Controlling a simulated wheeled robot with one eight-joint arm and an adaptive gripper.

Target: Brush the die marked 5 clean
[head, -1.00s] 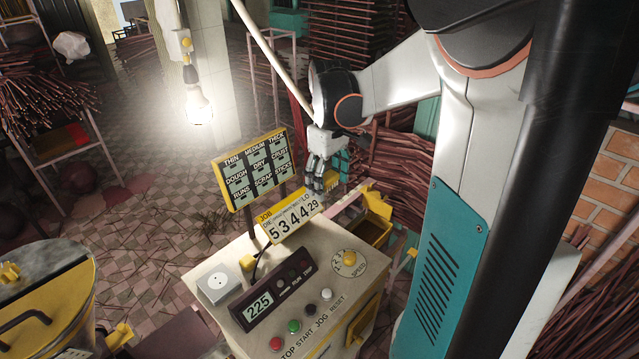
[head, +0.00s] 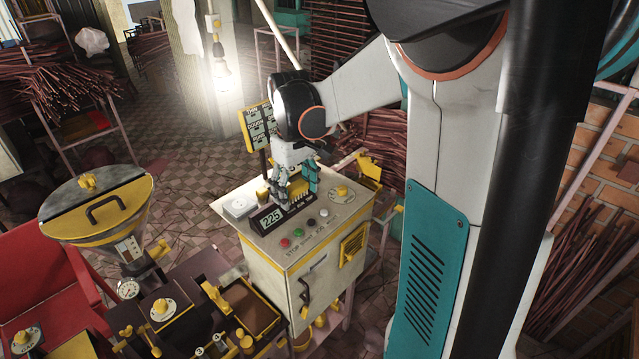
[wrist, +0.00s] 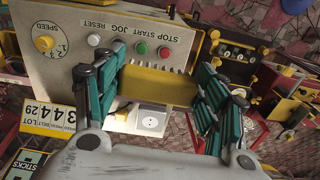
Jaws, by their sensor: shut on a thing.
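My gripper (head: 297,194) hangs over the top of the cream control box, its green-padded fingers shut on a yellow block-shaped tool (head: 298,186), likely the brush. In the wrist view this yellow tool (wrist: 158,86) lies crosswise between the finger pads of my gripper (wrist: 160,92). No die marked 5 can be read in either view. Small yellow parts stand near a brown tray (head: 275,328) at the lower middle, too small to tell apart.
The cream control box (head: 318,270) with buttons stands under my gripper. A yellow-rimmed hopper (head: 138,212) and a red panel (head: 40,275) stand at left. A lit bulb (head: 223,78) hangs behind. Open tiled floor (head: 185,150) lies beyond.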

